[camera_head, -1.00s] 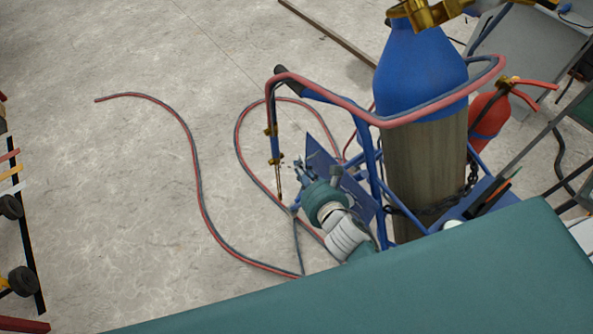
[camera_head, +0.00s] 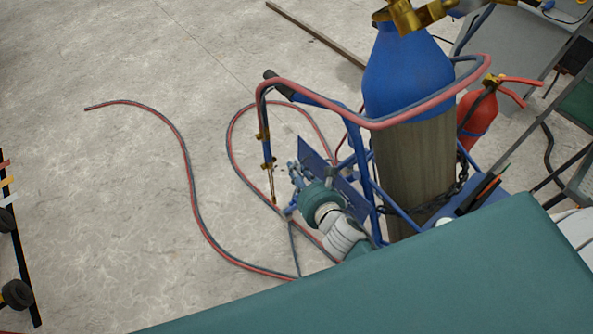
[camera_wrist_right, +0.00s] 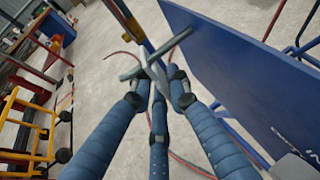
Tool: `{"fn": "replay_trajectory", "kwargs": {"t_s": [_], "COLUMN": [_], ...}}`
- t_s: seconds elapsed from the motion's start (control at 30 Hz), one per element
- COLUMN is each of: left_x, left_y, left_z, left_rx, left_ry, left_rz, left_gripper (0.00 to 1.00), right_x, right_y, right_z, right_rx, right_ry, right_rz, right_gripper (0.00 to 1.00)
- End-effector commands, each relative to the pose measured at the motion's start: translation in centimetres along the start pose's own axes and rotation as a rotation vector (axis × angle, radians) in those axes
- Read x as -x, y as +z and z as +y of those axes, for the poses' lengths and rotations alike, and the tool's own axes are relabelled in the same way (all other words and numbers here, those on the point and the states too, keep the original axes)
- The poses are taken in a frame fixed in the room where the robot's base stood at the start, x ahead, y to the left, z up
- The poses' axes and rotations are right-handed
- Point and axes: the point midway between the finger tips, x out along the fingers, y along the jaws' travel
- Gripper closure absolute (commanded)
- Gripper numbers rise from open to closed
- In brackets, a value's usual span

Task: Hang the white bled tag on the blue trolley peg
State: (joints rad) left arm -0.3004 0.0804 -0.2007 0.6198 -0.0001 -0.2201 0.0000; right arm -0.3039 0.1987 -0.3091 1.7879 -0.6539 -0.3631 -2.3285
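My right gripper (camera_head: 295,172) is beside the blue panel (camera_head: 326,168) of the blue trolley (camera_head: 366,180). In the right wrist view, the blue fingers of my right gripper (camera_wrist_right: 157,85) are close together around a small pale piece (camera_wrist_right: 154,70) with a grey bar across its end. It looks like the white tag seen nearly edge-on; its face and any writing do not show. The blue panel (camera_wrist_right: 240,75) stands close on the right, apart from the fingers. I cannot make out the peg clearly. My left gripper is not in view.
A blue gas cylinder (camera_head: 407,75) stands chained on the trolley. Red and grey hoses (camera_head: 190,190) loop over the floor, and a torch (camera_head: 267,150) hangs left of the panel. A red extinguisher (camera_head: 478,115) stands behind. The floor at left is mostly open.

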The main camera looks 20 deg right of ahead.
Motion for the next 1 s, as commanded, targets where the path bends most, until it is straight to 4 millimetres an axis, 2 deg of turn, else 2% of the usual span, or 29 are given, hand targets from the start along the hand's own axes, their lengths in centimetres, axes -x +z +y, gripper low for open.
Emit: {"fn": "replay_trajectory", "kwargs": {"t_s": [0.3,0.43,0.57,0.8,1.0], "left_x": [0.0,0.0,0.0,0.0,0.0], "left_y": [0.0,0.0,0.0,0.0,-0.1], "left_z": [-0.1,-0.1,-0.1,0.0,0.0], "left_rx": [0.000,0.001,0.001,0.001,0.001], "left_ry": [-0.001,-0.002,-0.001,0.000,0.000], "left_rz": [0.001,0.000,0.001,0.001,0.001], "left_gripper": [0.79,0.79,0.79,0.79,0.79], "right_x": [0.0,0.7,2.8,8.0,11.1], "right_y": [0.3,0.2,0.1,-0.2,-0.2], "right_z": [0.0,0.0,0.0,0.0,0.0], "right_rx": [-0.001,0.000,0.001,0.000,-0.001], "right_ry": [0.001,0.001,0.001,0.001,0.000], "right_rz": [-0.005,-0.004,-0.001,0.005,0.005], "right_gripper": [0.70,0.70,0.70,0.70,0.70]}}
